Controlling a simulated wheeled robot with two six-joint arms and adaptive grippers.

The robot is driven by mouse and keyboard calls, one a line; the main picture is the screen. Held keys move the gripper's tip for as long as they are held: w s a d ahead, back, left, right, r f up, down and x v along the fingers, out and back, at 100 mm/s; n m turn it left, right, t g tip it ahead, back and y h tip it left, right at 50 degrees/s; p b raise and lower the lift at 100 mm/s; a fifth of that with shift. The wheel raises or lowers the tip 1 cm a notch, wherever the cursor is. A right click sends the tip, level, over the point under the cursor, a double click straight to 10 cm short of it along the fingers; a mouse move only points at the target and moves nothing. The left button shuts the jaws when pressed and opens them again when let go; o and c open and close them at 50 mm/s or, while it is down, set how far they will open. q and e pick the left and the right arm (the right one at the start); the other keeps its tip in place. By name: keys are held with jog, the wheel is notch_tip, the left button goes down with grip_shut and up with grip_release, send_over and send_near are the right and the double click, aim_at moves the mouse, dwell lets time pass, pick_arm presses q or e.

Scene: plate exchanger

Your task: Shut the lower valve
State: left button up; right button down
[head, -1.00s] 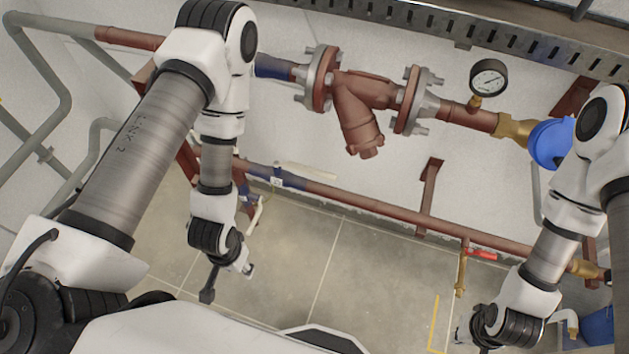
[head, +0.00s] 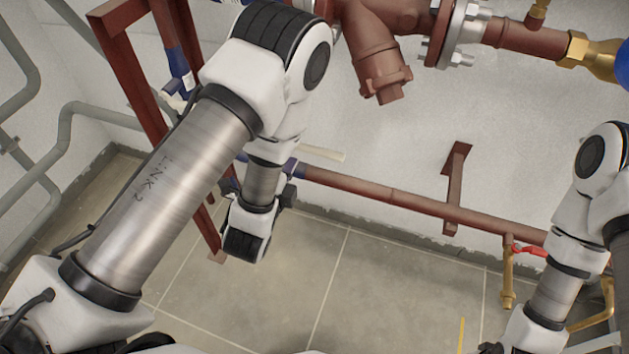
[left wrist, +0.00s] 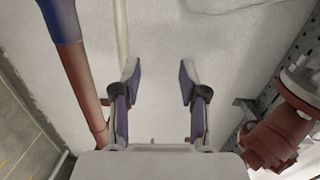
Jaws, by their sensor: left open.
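The lower red pipe (head: 390,197) runs along the wall, with a blue section (head: 291,168) partly hidden behind my left wrist. A long cream valve handle (head: 322,153) extends from there, roughly along the pipe. In the left wrist view the handle (left wrist: 122,35) comes down from the top to near the left fingertip, beside the red pipe (left wrist: 82,85). I cannot tell whether it touches the finger. My left gripper (left wrist: 158,80) is open, with nothing between its fingers. In the head view it is mostly hidden behind my wrist. My right gripper is out of view.
A red post (head: 150,85) stands left of my left wrist. A large red strainer (head: 382,70) hangs above the lower pipe, and it also shows at the right in the left wrist view (left wrist: 272,140). A small red-handled brass valve (head: 508,275) is at right. The tiled floor is clear.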

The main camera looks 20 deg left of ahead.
pick_arm(q)
jog(key=m+t+b, duration=0.1)
jog(key=b, duration=0.6)
send_near(312, 154)
jog(key=w, duration=0.3)
jog(key=shift+w+h, duration=0.4)
jog(key=shift+w, duration=0.2)
jog(key=w, duration=0.7)
grip_shut()
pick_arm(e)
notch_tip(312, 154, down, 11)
